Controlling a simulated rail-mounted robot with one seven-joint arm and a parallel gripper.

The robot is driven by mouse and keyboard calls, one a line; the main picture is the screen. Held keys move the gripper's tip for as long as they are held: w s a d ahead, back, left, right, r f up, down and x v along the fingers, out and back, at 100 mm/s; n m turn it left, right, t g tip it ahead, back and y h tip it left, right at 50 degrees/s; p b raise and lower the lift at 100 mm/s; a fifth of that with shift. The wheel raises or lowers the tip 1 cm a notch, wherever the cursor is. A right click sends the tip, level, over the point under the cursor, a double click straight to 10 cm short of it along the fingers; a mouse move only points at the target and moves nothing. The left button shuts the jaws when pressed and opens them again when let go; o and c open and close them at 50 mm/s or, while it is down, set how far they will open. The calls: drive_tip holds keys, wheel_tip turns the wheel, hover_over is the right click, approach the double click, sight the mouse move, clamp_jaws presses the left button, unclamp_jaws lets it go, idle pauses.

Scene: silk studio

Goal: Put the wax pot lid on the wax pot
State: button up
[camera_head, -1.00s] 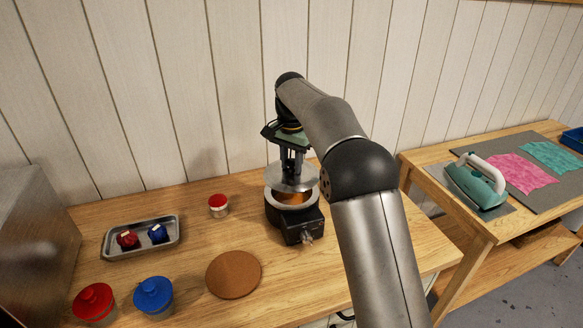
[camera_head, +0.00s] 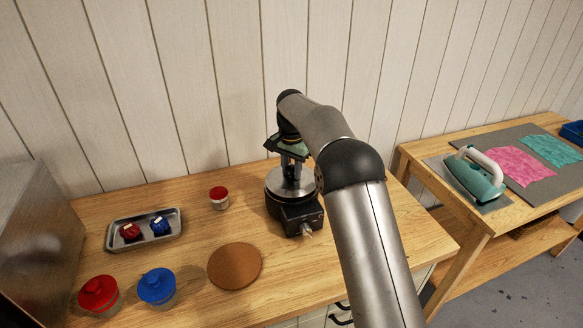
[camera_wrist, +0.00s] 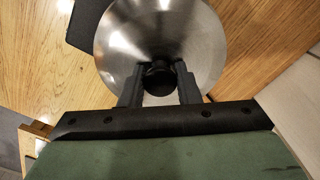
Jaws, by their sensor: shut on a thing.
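The wax pot (camera_head: 295,213) is a black pot with a spout or tap at its front, standing on the wooden table in the head view. The round metal wax pot lid (camera_head: 288,184) lies over the pot's mouth and looks level. The lid also fills the upper middle of the wrist view (camera_wrist: 130,45), with its black knob (camera_wrist: 159,77) at the centre. My gripper (camera_wrist: 160,82) is shut on the knob from above. The pot's opening is hidden under the lid, and part of the pot's dark body shows at the lid's upper left in the wrist view.
A round brown board (camera_head: 235,266) lies in front of the pot. A small red-topped jar (camera_head: 218,198), a metal tray (camera_head: 120,243), a red-lidded jar (camera_head: 99,294) and a blue-lidded jar (camera_head: 157,286) stand to the left. A second table at right holds an iron (camera_head: 474,180).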

sight(292, 168)
drive_tip(key=shift+f, duration=0.4)
drive_tip(key=o, duration=1)
drive_tip(key=shift+o, duration=0.2)
wheel_tip(292, 168, up, 14)
drive_tip(key=shift+f, duration=0.25)
